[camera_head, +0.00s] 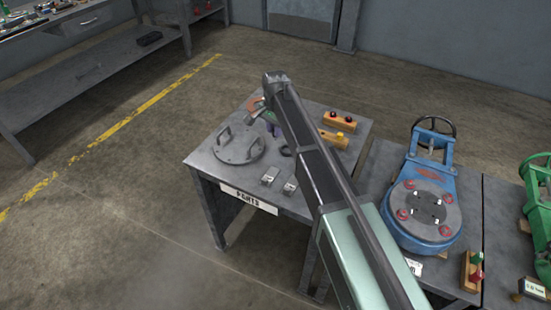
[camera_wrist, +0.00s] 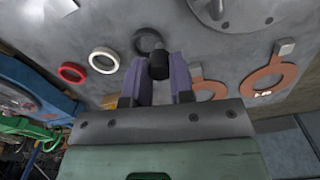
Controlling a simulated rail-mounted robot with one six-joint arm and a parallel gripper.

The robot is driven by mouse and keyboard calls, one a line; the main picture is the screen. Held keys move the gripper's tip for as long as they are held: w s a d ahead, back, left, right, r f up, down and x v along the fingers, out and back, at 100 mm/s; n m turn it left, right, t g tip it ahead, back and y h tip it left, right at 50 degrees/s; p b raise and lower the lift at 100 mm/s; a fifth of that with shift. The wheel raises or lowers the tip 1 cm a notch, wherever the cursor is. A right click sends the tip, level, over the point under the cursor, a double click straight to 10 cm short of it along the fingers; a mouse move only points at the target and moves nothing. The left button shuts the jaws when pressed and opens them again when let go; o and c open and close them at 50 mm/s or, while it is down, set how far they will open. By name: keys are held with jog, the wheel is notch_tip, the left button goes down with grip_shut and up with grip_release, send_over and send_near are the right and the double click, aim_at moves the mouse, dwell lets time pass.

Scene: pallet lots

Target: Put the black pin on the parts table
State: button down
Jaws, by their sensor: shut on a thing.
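The parts table (camera_head: 240,179) is a grey metal table with a white label on its front edge, in the middle of the head view. In the wrist view, its grey top (camera_wrist: 115,22) fills the upper part. My gripper (camera_wrist: 160,68) has purple fingers and is shut on the black pin (camera_wrist: 159,65), whose dark end shows between the fingertips. In the head view, my gripper (camera_head: 271,117) is over the far part of the table, partly hidden by my arm. I cannot tell whether the pin touches the tabletop.
A round grey cover with handles (camera_head: 238,147) stands at the table's left. Black (camera_wrist: 148,39), white (camera_wrist: 103,60) and red rings (camera_wrist: 72,72) lie near the pin. A blue valve (camera_head: 425,190) stands farther right.

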aim_at(275, 140)
notch_tip(275, 140, down, 7)
jog(key=b, duration=0.5)
jog(key=shift+r+p, duration=0.35)
jog(key=shift+r, duration=0.05)
jog(key=shift+f, duration=0.25)
jog(key=c, duration=1)
grip_release()
jog(key=shift+r, duration=0.1)
notch_tip(275, 140, up, 13)
jog(key=p, duration=1.2)
jog(key=shift+f, duration=0.35)
